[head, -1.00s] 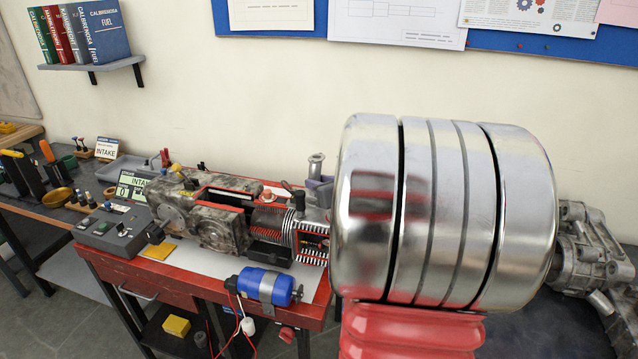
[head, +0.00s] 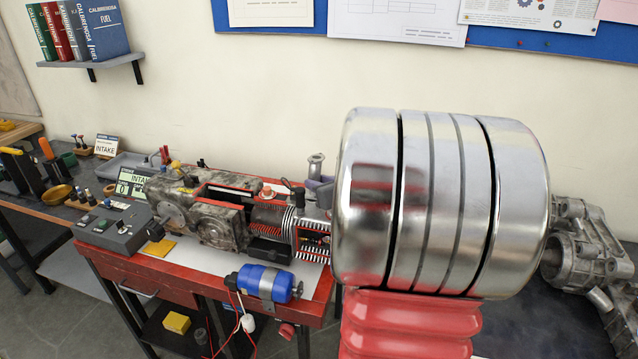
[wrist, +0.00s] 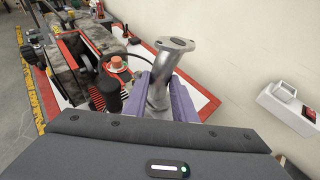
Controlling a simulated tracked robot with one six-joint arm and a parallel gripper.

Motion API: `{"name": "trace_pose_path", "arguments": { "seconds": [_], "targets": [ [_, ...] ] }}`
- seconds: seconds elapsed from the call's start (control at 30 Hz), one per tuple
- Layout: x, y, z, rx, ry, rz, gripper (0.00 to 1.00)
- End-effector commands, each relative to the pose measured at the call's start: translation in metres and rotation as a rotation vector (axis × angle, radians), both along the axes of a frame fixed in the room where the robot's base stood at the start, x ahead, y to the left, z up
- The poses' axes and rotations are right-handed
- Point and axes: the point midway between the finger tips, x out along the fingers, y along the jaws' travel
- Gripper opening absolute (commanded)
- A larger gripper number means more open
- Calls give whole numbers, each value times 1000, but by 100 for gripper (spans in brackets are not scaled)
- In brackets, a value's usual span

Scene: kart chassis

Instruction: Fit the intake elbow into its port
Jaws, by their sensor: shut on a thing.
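The intake elbow is a bent grey metal tube with a flat flange on top; in the wrist view the elbow (wrist: 158,95) stands upright between the purple jaws of my gripper (wrist: 162,100). My gripper is shut on it. In the head view the elbow (head: 316,165) shows above the right end of the engine (head: 215,215), with a purple jaw of my gripper (head: 318,186) beside it. My large silver arm link hides what lies to the right. The elbow's lower end is hidden, and I cannot make out its port.
An orange-red cap (wrist: 117,63) and a black cylinder (wrist: 108,95) stand left of the elbow in the wrist view. A blue motor (head: 265,283) lies at the red bench's front. A grey control box (head: 110,228) sits left. The wall is close behind.

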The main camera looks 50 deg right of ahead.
Motion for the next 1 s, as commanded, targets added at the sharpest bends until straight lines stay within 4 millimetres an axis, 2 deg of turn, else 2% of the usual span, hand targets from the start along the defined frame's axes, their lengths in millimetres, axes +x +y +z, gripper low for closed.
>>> {"name": "trace_pose_path", "arguments": {
  "seconds": [0.23,0.27,0.53,0.83,1.0],
  "targets": [
    [0,0,-2,0,-1,1,0],
    [0,0,-2,-1,-1,1,27],
    [0,0,-2,-1,0,1,46],
    [-1,1,-3,1,2,1,46],
    [-8,2,0,0,0,-1,46]
  ]
}}
